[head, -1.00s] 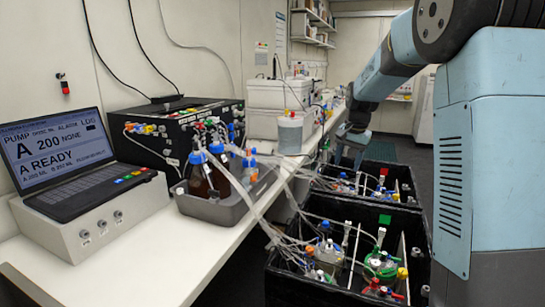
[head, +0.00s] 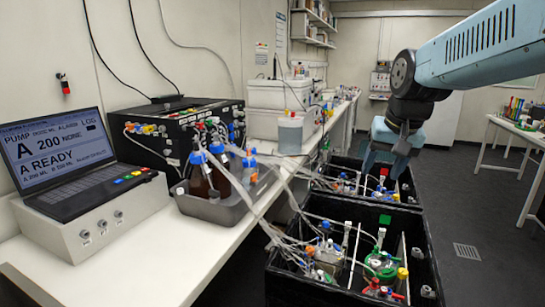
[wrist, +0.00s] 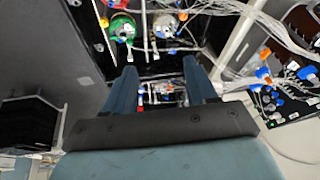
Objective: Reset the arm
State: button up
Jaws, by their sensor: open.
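My gripper (head: 387,160) hangs from the arm above the far black bin in the head view, its fingers pointing down. In the wrist view my gripper (wrist: 165,85) shows two blue fingers spread apart, with nothing held between them. Below and beyond the fingers are vessels with coloured caps and tubing. The arm reaches in from the upper right of the head view.
The near black bin (head: 430,255) holds vessels, including a green-topped one (head: 381,266), with tubes running to the bench (head: 120,270). A tray (head: 222,207) of bottles and a laptop (head: 75,155) stand on the bench. Open floor (head: 485,215) lies right of the bins.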

jog(key=s+f+n+t, duration=0.1)
jog(key=s+f+n, duration=0.1)
jog(key=s, duration=1.1)
jog(key=shift+a+f+h, duration=0.15)
jog(key=shift+f+h, duration=0.15)
jog(key=shift+f, duration=0.25)
